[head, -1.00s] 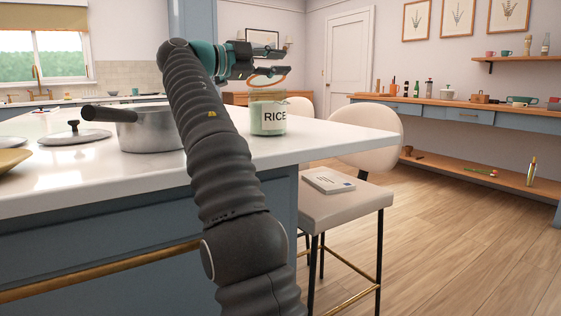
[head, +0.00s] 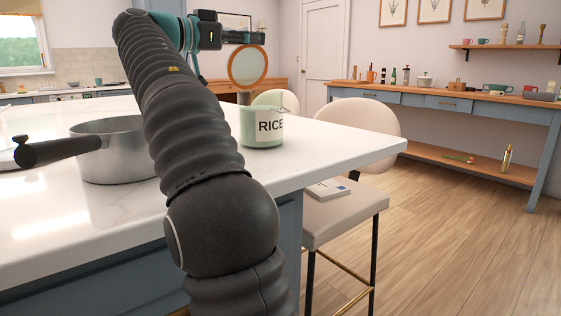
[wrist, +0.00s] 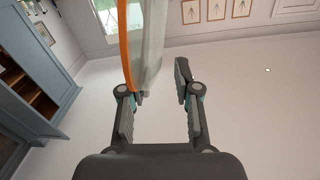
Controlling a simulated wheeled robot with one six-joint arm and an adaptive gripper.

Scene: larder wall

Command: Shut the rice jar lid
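The rice jar (head: 262,126), pale green with a RICE label, stands upright on the white counter. Its lid (head: 247,65) is raised open above the jar's back, its orange-rimmed round face towards me. A wire clasp (head: 283,112) shows at the jar's right. My gripper (head: 238,38) is at the lid's upper edge, in front of or above it; the head view does not settle contact. In the wrist view my gripper (wrist: 160,97) is open. The lid (wrist: 148,45) shows there edge-on, its lower end between the fingertips and close to the left one.
A grey pot (head: 105,155) stands left of the jar, its dark handle (head: 55,151) pointing left. A cream stool (head: 345,215) bearing a book stands at the counter's right end. The counter in front of the jar is clear. A wooden-topped sideboard (head: 450,97) is far right.

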